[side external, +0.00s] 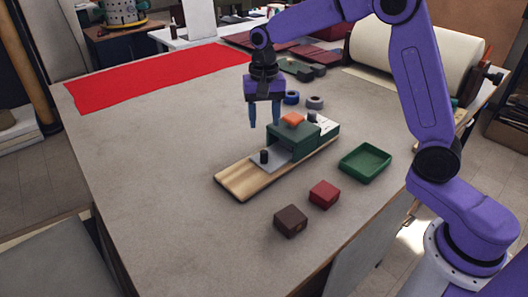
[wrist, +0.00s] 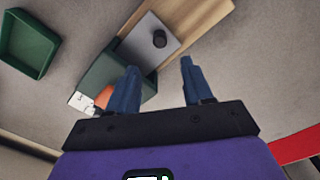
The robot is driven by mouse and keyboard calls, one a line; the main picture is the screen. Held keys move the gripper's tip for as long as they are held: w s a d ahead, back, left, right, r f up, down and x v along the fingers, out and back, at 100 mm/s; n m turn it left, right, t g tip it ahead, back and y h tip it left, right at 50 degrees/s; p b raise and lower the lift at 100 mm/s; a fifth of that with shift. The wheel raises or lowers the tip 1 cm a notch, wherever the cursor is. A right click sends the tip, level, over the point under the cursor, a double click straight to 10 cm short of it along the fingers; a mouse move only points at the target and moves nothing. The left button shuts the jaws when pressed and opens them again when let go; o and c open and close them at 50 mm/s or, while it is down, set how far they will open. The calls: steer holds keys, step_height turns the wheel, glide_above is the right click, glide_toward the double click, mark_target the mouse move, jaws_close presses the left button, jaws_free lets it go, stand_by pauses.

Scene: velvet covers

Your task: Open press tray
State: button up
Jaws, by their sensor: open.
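The press is a dark green housing (side external: 294,140) on a long wooden board (side external: 240,182). A grey metal tray (side external: 272,160) with a black upright knob (side external: 264,157) sticks out of its front over the board. In the wrist view the tray (wrist: 148,28) and knob (wrist: 160,39) show near the top. My gripper (side external: 264,126) hangs above the table, fingers pointing down, beside and behind the press. Its blue fingers (wrist: 155,82) are apart with nothing between them, clear of the knob.
A green open bin (side external: 366,162) stands right of the press. A red block (side external: 323,194) and a brown block (side external: 290,221) lie in front. Blue and grey tape rolls (side external: 291,97) lie behind. Red cloth (side external: 155,76) covers the back left. The left of the table is clear.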

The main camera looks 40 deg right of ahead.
mark_target(263, 152)
step_height(263, 152, down, 12)
steer(key=shift+r, duration=0.25)
jaws_close()
steer(key=shift+a, duration=0.1)
